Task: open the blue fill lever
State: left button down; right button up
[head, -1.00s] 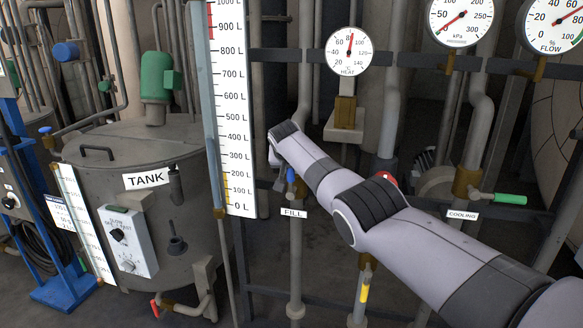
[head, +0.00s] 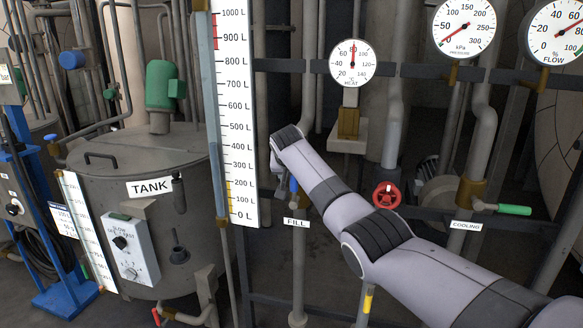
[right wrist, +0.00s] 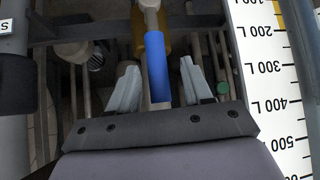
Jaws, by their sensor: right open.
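The blue fill lever (head: 293,186) sits on the fill pipe just above the FILL label (head: 296,222), partly hidden by my right arm in the head view. In the right wrist view the blue lever handle (right wrist: 157,66) lies lengthwise between the two fingers of my right gripper (right wrist: 158,80). The fingers are open, one on each side of the handle, with a visible gap on both sides. The handle joins a light stem and brass valve body at the top of that view. My left gripper is not in view.
The white litre scale (head: 236,120) stands close left of the lever. The red handwheel (head: 387,195) is to the right beside my forearm, and the green cooling lever (head: 514,210) is farther right. The tank (head: 140,170) is at the left.

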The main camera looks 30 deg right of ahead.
jog(key=shift+b+v, duration=0.35)
jog(key=shift+v, duration=2.1)
